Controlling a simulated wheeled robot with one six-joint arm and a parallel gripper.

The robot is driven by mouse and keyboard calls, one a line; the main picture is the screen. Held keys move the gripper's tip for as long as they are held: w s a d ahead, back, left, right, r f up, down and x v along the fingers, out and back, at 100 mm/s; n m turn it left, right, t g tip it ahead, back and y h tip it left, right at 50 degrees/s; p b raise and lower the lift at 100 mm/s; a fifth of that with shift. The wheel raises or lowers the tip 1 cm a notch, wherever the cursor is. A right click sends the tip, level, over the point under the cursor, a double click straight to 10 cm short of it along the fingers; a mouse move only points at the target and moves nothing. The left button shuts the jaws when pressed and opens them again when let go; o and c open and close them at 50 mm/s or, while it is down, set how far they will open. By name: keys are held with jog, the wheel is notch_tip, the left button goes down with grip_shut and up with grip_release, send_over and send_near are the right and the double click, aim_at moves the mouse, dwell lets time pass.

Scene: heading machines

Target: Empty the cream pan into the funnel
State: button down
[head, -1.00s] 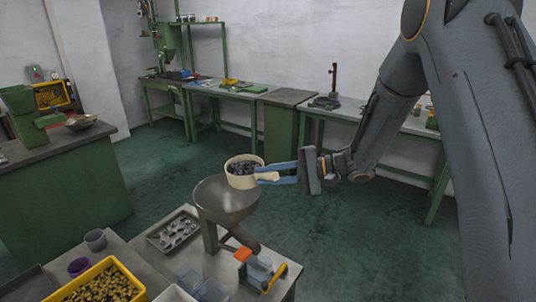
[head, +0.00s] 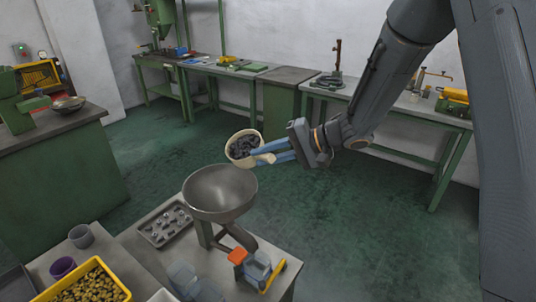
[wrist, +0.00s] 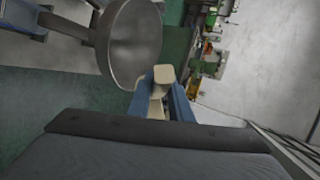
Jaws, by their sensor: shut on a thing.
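The cream pan (head: 231,143) is held up by its handle in my gripper (head: 268,156), whose blue fingers are shut on it. The pan is tilted, its open side turned partly toward the head camera, and dark pieces (head: 244,147) lie inside it. The grey metal funnel (head: 219,193) stands below and to the left of the pan on the near bench; its bowl looks empty. In the wrist view the funnel (wrist: 133,42) shows above left of my gripper (wrist: 160,98); the pan's handle (wrist: 163,76) lies between the fingers, and its bowl is hidden there.
On the near bench are a metal tray of small parts (head: 165,226), a grey cup (head: 81,236), a purple cup (head: 63,267), a yellow bin (head: 120,287) and clear containers (head: 184,277). A green cabinet (head: 60,170) stands left. The floor behind the funnel is clear.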

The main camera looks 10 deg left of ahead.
jog(key=shift+s+a+n+h+b, duration=0.15)
jog(key=shift+n+h+b, duration=0.3)
jog(key=shift+b, duration=0.75)
jog(key=b, duration=0.3)
jog(key=n+t+h+b, duration=0.1)
jog(key=b, duration=0.2)
jog(key=shift+s+a+t+h, duration=0.25)
jog(key=shift+s+a+t, duration=0.05)
jog(key=shift+s+a, duration=0.1)
jog(key=shift+b, duration=0.3)
jog(key=shift+s+r+n+p, duration=0.2)
jog(key=shift+n+p, duration=0.05)
jog(key=shift+p, duration=0.2)
jog(key=s+a+f+n+t+h+b, duration=0.1)
jog(key=t+h+b, duration=0.1)
jog(key=b, duration=0.1)
jog(key=s+a+f+n+t+h+b, duration=0.1)
jog(key=n+t+h+b, duration=0.1)
jog(key=shift+s+a+f+b, duration=0.3)
jog(key=shift+s+f+b, duration=0.05)
jog(key=shift+f+b, duration=0.05)
jog(key=shift+s, duration=0.1)
